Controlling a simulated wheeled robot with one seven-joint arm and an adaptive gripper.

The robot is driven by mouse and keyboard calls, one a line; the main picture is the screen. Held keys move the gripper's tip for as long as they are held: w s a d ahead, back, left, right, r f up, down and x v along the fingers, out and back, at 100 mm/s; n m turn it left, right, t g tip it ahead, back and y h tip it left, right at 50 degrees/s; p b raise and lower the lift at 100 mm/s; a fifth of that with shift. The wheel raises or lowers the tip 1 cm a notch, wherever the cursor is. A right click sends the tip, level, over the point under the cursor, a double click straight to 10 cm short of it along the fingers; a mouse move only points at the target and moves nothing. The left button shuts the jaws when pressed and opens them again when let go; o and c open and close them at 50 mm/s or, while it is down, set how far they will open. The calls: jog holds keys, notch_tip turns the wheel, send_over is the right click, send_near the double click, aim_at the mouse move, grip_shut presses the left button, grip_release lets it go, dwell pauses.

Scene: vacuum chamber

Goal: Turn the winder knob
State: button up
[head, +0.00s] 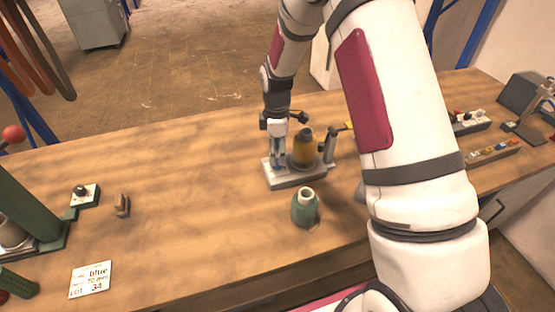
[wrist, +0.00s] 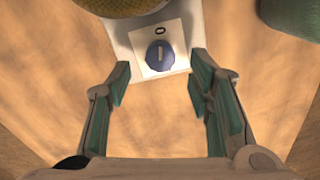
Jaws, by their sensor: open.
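The winder's pale base (head: 292,180) stands on the bench with a yellow-brown spool (head: 304,150) on it. In the wrist view the winder knob (wrist: 160,56) is a round dark blue dial with a light line, on a white plate (wrist: 150,35) marked "0". The line points roughly up toward the "0". My gripper (head: 278,160) is over the winder's left part, pointing down. The knob is hidden in the head view.
A green cone (head: 305,207) stands in front of the winder. The bench between is clear. Parts racks (head: 492,152) lie at right.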

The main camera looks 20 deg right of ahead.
jog(key=shift+f, duration=2.2)
grip_shut()
